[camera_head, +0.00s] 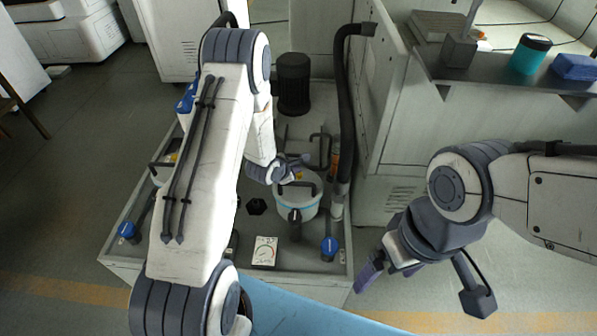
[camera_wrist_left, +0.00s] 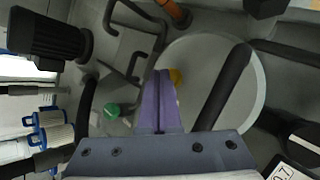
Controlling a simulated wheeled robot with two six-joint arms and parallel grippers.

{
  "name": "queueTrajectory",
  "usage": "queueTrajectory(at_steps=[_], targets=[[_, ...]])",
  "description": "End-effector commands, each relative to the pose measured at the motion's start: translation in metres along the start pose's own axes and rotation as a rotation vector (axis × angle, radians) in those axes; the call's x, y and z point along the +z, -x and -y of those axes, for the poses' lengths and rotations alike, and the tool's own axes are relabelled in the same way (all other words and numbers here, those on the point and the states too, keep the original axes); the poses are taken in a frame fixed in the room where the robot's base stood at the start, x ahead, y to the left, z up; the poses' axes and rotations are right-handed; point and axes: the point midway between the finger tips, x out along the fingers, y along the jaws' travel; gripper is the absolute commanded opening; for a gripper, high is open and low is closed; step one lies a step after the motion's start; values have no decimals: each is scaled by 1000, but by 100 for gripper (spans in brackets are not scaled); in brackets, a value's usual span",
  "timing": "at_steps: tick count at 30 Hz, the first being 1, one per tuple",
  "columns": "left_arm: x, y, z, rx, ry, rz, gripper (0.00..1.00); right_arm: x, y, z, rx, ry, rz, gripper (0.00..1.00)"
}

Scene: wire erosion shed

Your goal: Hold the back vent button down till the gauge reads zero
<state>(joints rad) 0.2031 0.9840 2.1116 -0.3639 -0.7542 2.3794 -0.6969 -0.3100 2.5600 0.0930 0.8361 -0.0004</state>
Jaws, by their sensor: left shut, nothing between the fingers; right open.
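A white canister (camera_head: 298,201) with a round lid stands in the floor unit, and its lid (camera_wrist_left: 250,90) carries a dark bar handle. A yellow button (camera_wrist_left: 175,76) on this lid shows partly behind my left fingertips; whether they touch it I cannot tell. My left gripper (camera_head: 303,160) is shut and empty over the lid, and its purple fingers also show in the wrist view (camera_wrist_left: 160,78). My right gripper (camera_head: 372,273) is open and empty, right of the unit.
A second canister (camera_head: 160,174) is partly hidden behind my left arm. A green knob (camera_wrist_left: 112,110) is beside the lid. A black motor (camera_head: 293,84), a black hose (camera_head: 346,110) and blue-handled valves (camera_head: 329,246) surround the work area. A shelf (camera_head: 480,77) is at right.

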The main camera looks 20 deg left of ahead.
Motion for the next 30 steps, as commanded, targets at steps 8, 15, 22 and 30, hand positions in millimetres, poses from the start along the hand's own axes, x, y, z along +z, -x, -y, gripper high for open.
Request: queueTrajectory(at_steps=[8,15,22,30], targets=[[5,7,-5,1,0,1,0,0,9,1,0,0,0,94],[6,8,-6,2,0,2,0,-1,10,1,0,0,0,94],[16,21,-16,2,-1,2,0,-2,28,2,0,0,0,94],[30,40,-30,2,-1,2,0,-3,52,4,0,0,0,94]])
